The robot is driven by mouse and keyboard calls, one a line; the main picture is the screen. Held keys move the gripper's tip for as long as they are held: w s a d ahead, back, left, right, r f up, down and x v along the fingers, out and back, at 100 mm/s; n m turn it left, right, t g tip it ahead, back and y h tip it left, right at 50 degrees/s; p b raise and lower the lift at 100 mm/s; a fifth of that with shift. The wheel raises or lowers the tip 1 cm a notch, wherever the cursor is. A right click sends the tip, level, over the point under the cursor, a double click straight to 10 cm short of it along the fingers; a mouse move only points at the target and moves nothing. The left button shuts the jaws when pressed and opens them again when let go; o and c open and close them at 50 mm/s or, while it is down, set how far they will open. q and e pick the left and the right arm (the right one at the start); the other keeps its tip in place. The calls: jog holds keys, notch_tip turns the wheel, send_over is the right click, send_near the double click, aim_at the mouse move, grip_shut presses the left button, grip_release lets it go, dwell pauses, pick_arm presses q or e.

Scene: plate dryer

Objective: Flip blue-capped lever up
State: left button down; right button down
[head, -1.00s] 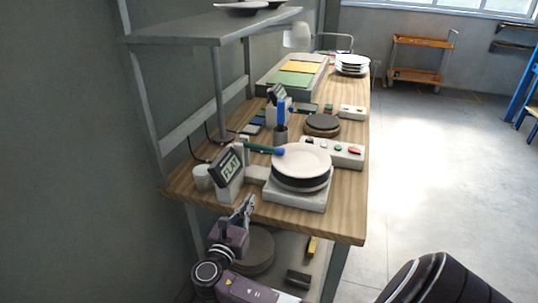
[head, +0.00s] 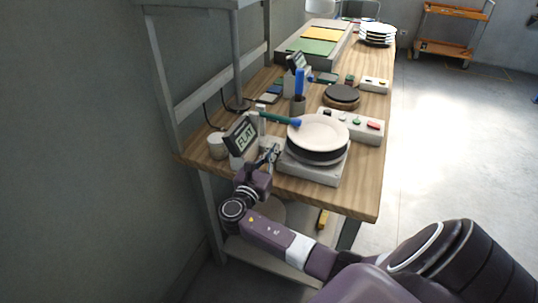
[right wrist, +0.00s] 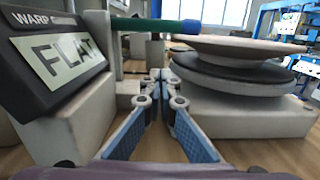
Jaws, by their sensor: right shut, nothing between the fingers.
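The lever is a green rod (head: 273,117) with a blue cap (head: 295,122) at its right end. It runs roughly level from a pale post beside the display, its cap by the rim of a white plate (head: 318,132). In the right wrist view the rod (right wrist: 145,25) and blue cap (right wrist: 190,27) cross above my fingers. My right gripper (head: 275,150) is shut and empty, below the lever, between the display and the plate stand. In the right wrist view its fingertips (right wrist: 160,76) are together, apart from the lever. My left gripper is not in view.
A display reading FLAT (head: 240,136) stands close left of my right gripper. The plate rests on dark discs over a pale base (head: 312,170) to the right. A button box (head: 365,127), a cup (head: 217,146) and a dark round disc (head: 342,94) share the wooden table.

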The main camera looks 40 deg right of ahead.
aim_at(277, 117)
jog(key=x, duration=0.4)
jog(key=shift+r, duration=0.1)
jog(key=shift+w+d+r+p, duration=0.1)
jog(key=shift+d+r+p, duration=0.1)
jog(key=shift+r+p, duration=0.35)
jog(key=shift+w+d+r+p, duration=0.15)
jog(key=shift+r+p, duration=0.25)
jog(key=shift+r, duration=0.95)
jog(key=shift+d, duration=0.1)
jog(key=shift+f, duration=0.1)
jog(key=shift+p, duration=0.3)
